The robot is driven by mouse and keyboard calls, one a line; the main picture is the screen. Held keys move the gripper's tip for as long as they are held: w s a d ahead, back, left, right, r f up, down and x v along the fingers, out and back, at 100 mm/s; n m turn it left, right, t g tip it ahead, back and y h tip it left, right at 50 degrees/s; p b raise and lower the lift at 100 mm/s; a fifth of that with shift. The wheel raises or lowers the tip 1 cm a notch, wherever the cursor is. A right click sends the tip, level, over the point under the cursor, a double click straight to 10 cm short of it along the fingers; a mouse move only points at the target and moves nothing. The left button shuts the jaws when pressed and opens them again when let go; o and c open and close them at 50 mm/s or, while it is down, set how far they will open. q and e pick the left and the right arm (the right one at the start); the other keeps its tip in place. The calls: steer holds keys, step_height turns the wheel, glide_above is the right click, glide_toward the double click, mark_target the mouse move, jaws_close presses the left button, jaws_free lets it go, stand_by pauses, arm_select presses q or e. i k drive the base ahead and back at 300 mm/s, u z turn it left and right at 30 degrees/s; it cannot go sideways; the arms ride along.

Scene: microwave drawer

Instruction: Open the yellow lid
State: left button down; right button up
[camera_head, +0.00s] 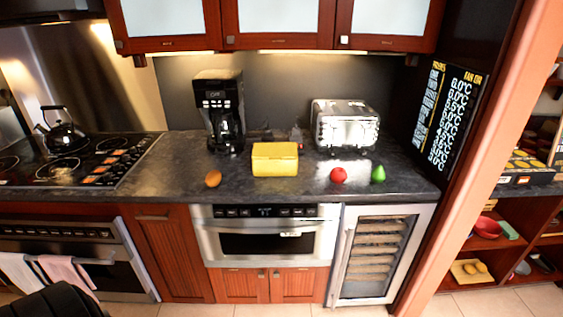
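A yellow box (275,166) stands on the dark countertop, left of the toaster and right of the coffee maker. Its yellow lid (275,149) appears to lie flat and closed on top. No gripper of mine can be made out in this view, so I cannot see whether either is open or shut.
A black coffee maker (220,108) and a chrome toaster (345,124) stand behind on the counter (310,189). A microwave drawer (267,240) sits below.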

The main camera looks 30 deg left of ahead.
mark_target(273, 151)
steer(key=u, duration=0.75)
steer(key=i, duration=0.35)
steer(key=z, duration=0.9)
